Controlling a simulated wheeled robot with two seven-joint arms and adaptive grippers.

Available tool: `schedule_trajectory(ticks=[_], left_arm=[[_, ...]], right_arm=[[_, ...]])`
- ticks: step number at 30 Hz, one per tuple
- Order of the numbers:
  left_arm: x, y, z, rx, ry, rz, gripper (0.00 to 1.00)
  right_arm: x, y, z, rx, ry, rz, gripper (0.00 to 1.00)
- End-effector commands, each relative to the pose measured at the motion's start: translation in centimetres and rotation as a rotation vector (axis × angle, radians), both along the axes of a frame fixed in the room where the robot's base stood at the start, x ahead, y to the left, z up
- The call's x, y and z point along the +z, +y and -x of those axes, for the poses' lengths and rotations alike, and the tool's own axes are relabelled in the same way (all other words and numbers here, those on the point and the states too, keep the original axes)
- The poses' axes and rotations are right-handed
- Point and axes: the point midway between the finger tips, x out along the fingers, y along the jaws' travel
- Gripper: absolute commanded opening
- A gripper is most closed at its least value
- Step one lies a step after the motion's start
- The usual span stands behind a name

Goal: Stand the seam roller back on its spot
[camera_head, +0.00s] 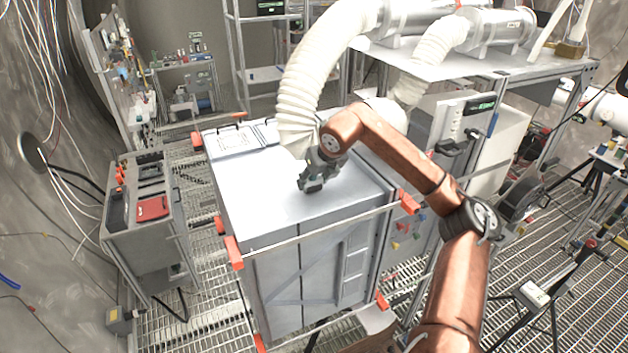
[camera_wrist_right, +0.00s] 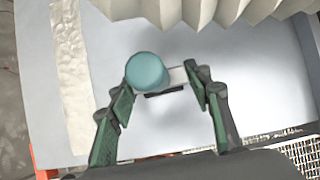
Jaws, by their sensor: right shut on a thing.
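In the right wrist view the seam roller (camera_wrist_right: 147,72) shows as a round teal end with a pale bar and a dark part beside it. My right gripper (camera_wrist_right: 165,88) is shut on it, with one green-padded finger on each side. In the head view my right gripper (camera_head: 311,185) is over the pale top of the large cabinet (camera_head: 340,205), just in front of the white hose. The roller cannot be made out there, and I cannot tell whether it touches the surface. No marked spot for it can be made out. My left gripper is not in view.
A ribbed white hose (camera_head: 305,90) comes down close behind the gripper. A pale crumpled strip (camera_wrist_right: 70,75) lies on the top at left in the wrist view. Red-cornered rails (camera_head: 310,235) edge the cabinet. The front of its top is clear.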

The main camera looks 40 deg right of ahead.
Motion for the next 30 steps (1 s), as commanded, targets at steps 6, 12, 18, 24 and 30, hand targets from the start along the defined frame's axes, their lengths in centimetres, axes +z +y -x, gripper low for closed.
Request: schedule_trajectory(ticks=[6, 12, 18, 24, 30], left_arm=[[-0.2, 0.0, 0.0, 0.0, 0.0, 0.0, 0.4], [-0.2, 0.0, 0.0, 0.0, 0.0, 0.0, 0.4], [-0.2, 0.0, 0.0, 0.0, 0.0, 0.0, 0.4], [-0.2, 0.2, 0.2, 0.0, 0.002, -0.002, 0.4], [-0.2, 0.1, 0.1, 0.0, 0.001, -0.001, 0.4]], right_arm=[[-0.3, 0.0, 0.0, 0.0, -0.001, 0.0, 0.49], [-0.3, 0.0, 0.0, 0.0, -0.001, 0.0, 0.63], [-0.3, 0.0, 0.0, 0.0, 0.0, 0.0, 0.66], [0.1, 0.0, 0.2, -0.001, 0.0, 0.001, 0.66], [2.9, 0.4, 1.7, -0.001, -0.002, 0.002, 0.66]])
